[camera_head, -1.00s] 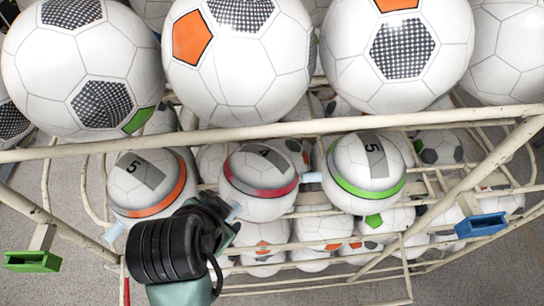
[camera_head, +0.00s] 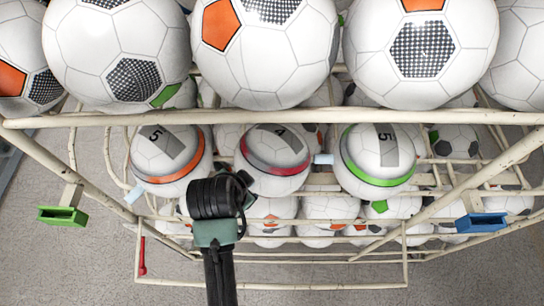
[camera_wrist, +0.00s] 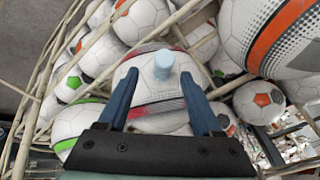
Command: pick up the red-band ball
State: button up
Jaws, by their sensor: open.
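The red-band ball (camera_head: 275,150) is white with a red-pink band and a grey numbered patch. It sits in the wire rack between an orange-band ball (camera_head: 171,155) and a green-band ball (camera_head: 378,150). My gripper (camera_head: 245,180) is at its lower left in the head view, and its fingers are partly hidden there. In the wrist view the open blue fingers lie to either side of the red-band ball (camera_wrist: 150,92), which shows between them. I cannot tell whether they touch it. A pale blue peg (camera_wrist: 163,65) stands out from the ball there.
A cream wire rack (camera_head: 300,119) surrounds the balls, with its front rail above the banded ones. Large footballs (camera_head: 420,48) crowd the top, and more balls lie below. A green bracket (camera_head: 62,215) and a blue bracket (camera_head: 481,222) flank the rack.

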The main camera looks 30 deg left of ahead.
jog(key=shift+p+x, duration=0.35)
jog(key=shift+x, duration=1.4)
jog(key=shift+w+a, duration=0.1)
jog(key=shift+a, duration=0.05)
jog(key=shift+r, duration=0.1)
grip_shut()
jog(key=shift+w+r, duration=0.1)
